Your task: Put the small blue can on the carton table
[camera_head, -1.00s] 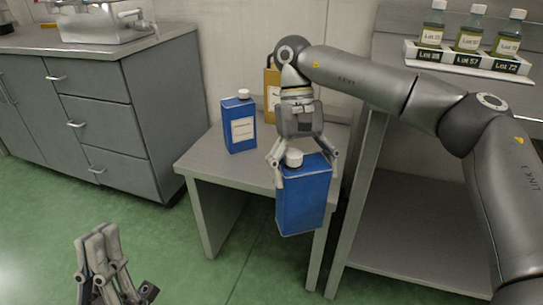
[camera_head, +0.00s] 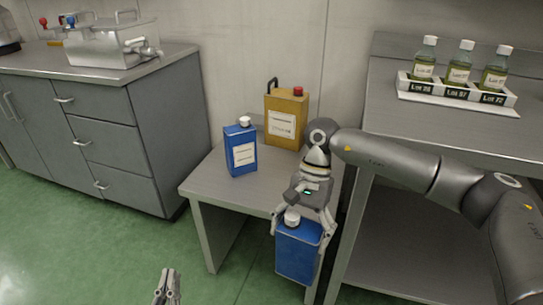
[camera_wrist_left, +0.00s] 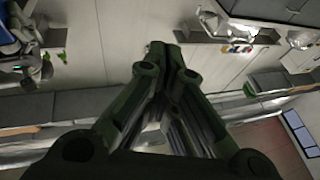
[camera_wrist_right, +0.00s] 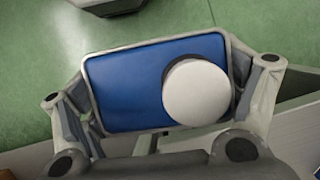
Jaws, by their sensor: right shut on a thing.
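My right gripper (camera_head: 298,224) is shut on a blue can (camera_head: 298,252) with a white cap and holds it upright off the front of a low grey table (camera_head: 215,190). In the right wrist view the can's blue top (camera_wrist_right: 130,85) and white cap show between the fingers. A second blue can (camera_head: 240,152), with a white cap and pale label, stands on the low table. Which of the two blue cans is smaller I cannot tell for sure. My left gripper (camera_head: 167,283) is low at the bottom edge, empty, its fingers together; they also meet in the left wrist view (camera_wrist_left: 165,55).
A yellow can (camera_head: 286,117) with a red cap stands at the back of the low table. A grey bench (camera_head: 400,120) at the right bears a white rack (camera_head: 457,93) of labelled bottles. A drawer cabinet (camera_head: 110,135) stands left. Green floor is open in front.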

